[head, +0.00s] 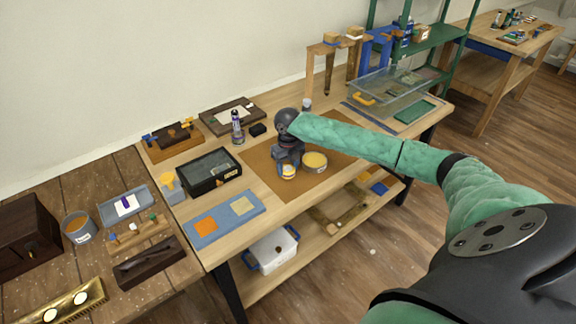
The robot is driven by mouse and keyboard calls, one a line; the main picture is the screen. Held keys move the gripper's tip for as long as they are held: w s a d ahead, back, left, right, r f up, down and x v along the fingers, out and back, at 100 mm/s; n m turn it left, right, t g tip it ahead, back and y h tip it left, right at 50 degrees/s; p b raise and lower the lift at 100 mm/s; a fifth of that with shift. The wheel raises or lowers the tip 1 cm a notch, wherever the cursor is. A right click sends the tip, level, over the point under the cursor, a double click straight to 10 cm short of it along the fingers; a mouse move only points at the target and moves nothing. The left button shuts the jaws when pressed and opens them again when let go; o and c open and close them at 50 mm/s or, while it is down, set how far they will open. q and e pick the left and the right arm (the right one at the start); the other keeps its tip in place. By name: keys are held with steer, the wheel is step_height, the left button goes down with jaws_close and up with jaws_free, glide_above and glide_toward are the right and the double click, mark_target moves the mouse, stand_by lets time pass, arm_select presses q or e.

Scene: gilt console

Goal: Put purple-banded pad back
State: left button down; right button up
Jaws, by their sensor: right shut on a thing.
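My right gripper (288,164) points down over the brown mat (262,160) on the middle bench. It is shut on a small round white-and-yellow thing (289,173), partly hidden by the fingers. I cannot make out a purple band on it, so I cannot tell whether it is the pad. A wider round tin with a yellow top (314,161) stands just right of it. Purple shows on a small upright thing (125,202) in a grey-blue tray (109,210) at the left, and on a slim bottle (237,124) behind the mat. My left gripper is not in view.
A dark glass-topped box (210,171) and a blue board with orange and tan squares (224,218) lie left of the mat. A clear bin (388,88) and green mat (414,111) are at the right. My right arm crosses over the bench's right half.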

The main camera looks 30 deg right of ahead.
mark_target(288, 169)
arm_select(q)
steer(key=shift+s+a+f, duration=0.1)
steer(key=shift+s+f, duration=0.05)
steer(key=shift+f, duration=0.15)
arm_select(e)
steer(key=shift+f, duration=0.3)
steer(key=o, duration=0.9)
steer(key=shift+f, duration=0.1)
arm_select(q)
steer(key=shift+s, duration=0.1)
arm_select(e)
steer(key=shift+r, duration=0.55)
arm_select(q)
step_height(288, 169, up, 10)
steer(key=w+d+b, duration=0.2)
steer(key=b, duration=0.2)
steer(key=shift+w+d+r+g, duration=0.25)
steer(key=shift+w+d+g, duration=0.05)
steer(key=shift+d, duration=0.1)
arm_select(e)
step_height(288, 169, up, 11)
steer(key=shift+r, duration=0.1)
steer(key=shift+s, duration=0.1)
